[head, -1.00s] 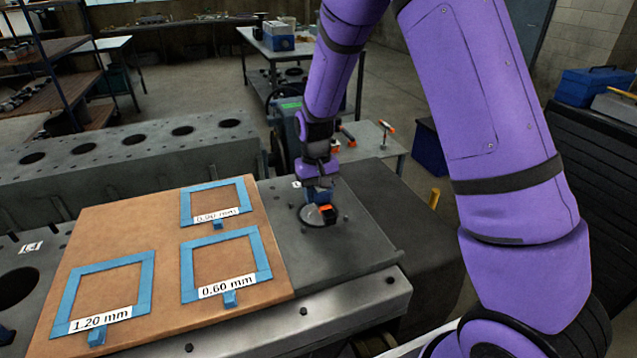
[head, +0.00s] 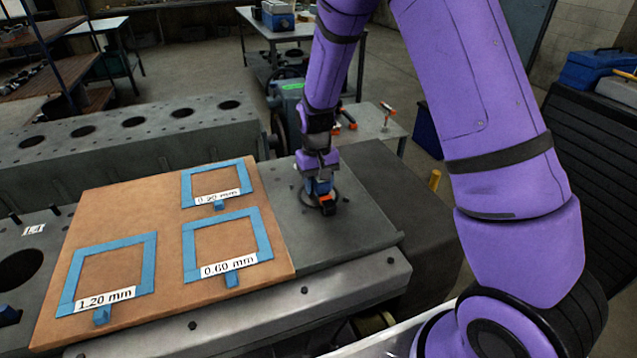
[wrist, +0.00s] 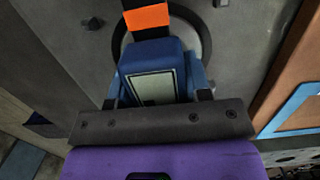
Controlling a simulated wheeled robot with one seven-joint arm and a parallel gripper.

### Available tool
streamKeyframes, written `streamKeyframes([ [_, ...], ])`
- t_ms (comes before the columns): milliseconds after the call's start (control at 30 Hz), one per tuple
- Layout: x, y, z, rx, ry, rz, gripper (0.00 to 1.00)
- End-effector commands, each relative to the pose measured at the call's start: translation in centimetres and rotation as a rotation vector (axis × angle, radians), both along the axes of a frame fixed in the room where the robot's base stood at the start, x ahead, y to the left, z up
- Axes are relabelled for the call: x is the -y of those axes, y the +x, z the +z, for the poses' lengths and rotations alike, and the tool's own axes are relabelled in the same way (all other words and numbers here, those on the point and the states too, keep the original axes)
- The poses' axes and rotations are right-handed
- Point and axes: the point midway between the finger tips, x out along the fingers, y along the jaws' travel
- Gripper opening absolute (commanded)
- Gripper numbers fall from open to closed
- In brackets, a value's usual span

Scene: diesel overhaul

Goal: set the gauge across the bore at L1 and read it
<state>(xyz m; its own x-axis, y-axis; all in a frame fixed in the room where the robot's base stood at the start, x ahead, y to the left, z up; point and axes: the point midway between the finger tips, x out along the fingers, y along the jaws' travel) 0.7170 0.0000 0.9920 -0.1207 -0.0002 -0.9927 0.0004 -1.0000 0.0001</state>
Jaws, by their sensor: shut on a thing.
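My gripper (head: 318,184) is at the bore on the bare grey deck of the engine block (head: 360,229), right of the brown board. It is shut on the gauge, a blue body with a pale screen and an orange and black end. In the wrist view the gauge (wrist: 152,74) sits between the fingers, over the dark round bore (wrist: 205,42). The screen is blank or too small to read. The gripper and gauge cover much of the bore, so I cannot tell whether the gauge touches its rim.
A brown board (head: 150,215) lies on the block with blue-taped squares labelled 1.20 mm (head: 105,299), 0.60 mm (head: 229,266) and one partly blurred label. Small studs stand around the bore. Another block (head: 95,160) with several bores lies behind. A dark cabinet (head: 600,190) stands at right.

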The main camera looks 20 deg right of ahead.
Motion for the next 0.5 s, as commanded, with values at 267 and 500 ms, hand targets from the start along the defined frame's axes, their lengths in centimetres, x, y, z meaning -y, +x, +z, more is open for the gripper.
streamKeyframes([
  [267, 0.01, 0.01, -0.35, 0.000, 0.000, 0.000, 0.21],
  [500, 0.00, 0.01, -0.52, 0.000, 0.000, 0.000, 0.70],
])
